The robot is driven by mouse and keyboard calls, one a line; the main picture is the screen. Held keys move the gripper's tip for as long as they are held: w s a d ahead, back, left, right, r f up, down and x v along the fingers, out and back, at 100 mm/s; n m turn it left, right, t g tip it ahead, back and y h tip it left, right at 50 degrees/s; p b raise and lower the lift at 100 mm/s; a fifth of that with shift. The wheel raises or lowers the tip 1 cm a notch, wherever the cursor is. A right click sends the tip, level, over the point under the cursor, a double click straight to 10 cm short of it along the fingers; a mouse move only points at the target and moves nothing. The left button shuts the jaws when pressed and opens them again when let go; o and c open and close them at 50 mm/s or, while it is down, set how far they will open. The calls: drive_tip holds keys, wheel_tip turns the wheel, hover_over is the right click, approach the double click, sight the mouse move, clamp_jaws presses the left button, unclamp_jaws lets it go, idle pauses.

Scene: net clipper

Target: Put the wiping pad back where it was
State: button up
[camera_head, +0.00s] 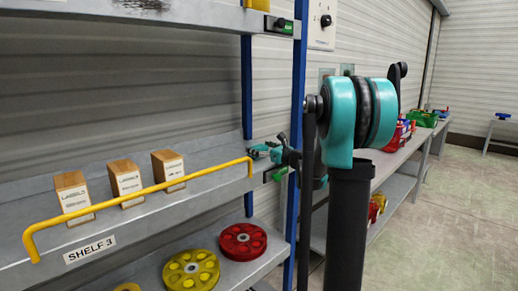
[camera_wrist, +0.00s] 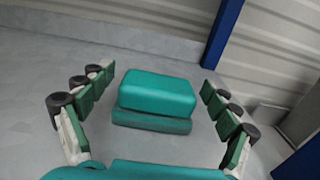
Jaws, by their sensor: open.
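The wiping pad (camera_wrist: 157,95) is a teal block with a darker teal lower layer. In the wrist view it sits on a grey shelf surface (camera_wrist: 50,70), between my gripper's spread fingers. My gripper (camera_wrist: 158,80) is open, with a visible gap between the pad and the fingers on both sides. In the head view my gripper (camera_head: 266,151) is small, at the right end of the shelf labelled SHELF 3 (camera_head: 130,222). I cannot make out the pad there.
A blue post (camera_head: 297,130) stands close to my gripper; a blue post (camera_wrist: 224,35) also shows in the wrist view. Red (camera_head: 243,241) and yellow (camera_head: 190,271) wheels lie on the shelf below.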

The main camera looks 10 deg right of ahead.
drive_tip(key=shift+r, duration=0.1)
drive_tip(key=v, duration=1.2)
